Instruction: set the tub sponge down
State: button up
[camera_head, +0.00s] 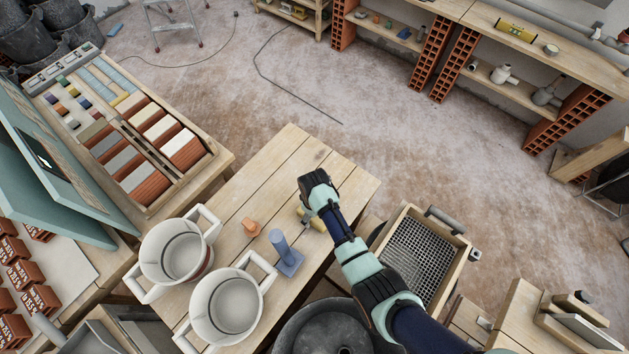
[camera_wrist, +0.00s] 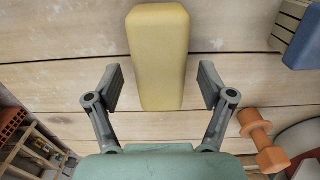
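The yellow tub sponge (camera_wrist: 160,55) lies on the wooden table, long and block-shaped, in the middle of the wrist view. My gripper (camera_wrist: 161,88) is open, with one finger on each side of the sponge's near end. A visible gap separates each finger from the sponge, so neither touches it. In the head view, a small part of the sponge (camera_head: 317,225) shows beside my gripper, near the table's right side; my wrist hides most of it.
An orange bolt-shaped piece (camera_head: 251,227) and a blue piece with an upright post (camera_head: 286,255) stand left of my gripper. Two white buckets (camera_head: 228,306) stand at the table's left. A crate with a mesh (camera_head: 458,262) is at the right. The table's far part is clear.

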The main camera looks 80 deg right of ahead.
notch_tip(320, 180, up, 12)
jog(key=p, duration=0.2)
jog(key=shift+r+p, duration=0.15)
jog(key=shift+p, duration=0.2)
